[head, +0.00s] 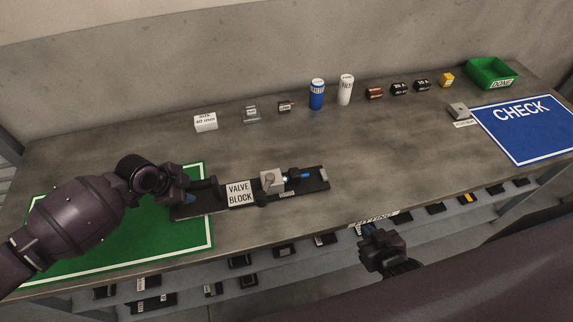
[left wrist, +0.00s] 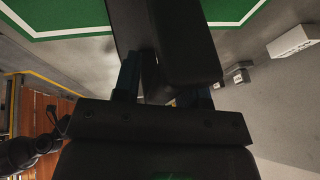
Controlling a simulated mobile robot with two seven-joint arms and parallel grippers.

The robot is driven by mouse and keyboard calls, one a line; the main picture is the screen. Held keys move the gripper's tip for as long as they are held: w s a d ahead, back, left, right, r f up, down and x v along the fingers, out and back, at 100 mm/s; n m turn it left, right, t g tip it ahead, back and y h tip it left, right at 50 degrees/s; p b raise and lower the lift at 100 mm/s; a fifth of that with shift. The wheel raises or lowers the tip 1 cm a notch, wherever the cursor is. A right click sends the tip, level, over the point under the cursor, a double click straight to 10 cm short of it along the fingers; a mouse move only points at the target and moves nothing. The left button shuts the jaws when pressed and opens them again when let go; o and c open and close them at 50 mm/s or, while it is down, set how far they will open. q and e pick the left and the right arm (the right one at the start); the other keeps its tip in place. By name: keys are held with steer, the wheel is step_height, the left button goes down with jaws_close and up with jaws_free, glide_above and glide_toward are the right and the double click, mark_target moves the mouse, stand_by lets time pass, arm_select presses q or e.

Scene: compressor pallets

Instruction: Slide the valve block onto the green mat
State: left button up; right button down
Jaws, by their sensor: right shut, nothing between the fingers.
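The valve block (head: 218,208) is a long black plate with a white "VALVE BLOCK" label, a grey metal block and a blue fitting. Its left end lies over the right part of the green mat (head: 120,262); the label and the rest lie on the bare bench right of the mat. My left gripper (head: 187,197) is at the block's left end. In the left wrist view its blue fingers (left wrist: 163,85) stand apart with black parts of the block between and in front; contact is unclear. My right gripper (head: 372,232) is shut and empty at the bench's front edge.
A blue "CHECK" mat (head: 535,140) and a green bin (head: 490,72) are at the right. A white box (head: 205,122), a blue can (head: 317,95), a white can (head: 346,90) and several small parts line the back. Parts sit on a lower shelf. The bench right of the block is clear.

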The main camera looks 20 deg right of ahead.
arm_select(q)
steer(key=shift+o, duration=1.2)
steer(key=shift+w+r, duration=0.1)
steer(key=shift+o, duration=0.2)
steer(key=shift+d+r, duration=0.1)
steer(key=shift+d, duration=0.05)
steer(key=shift+r, duration=0.15)
steer(key=v, duration=1.1)
steer(key=shift+a+r, duration=0.25)
steer(key=shift+r, duration=0.05)
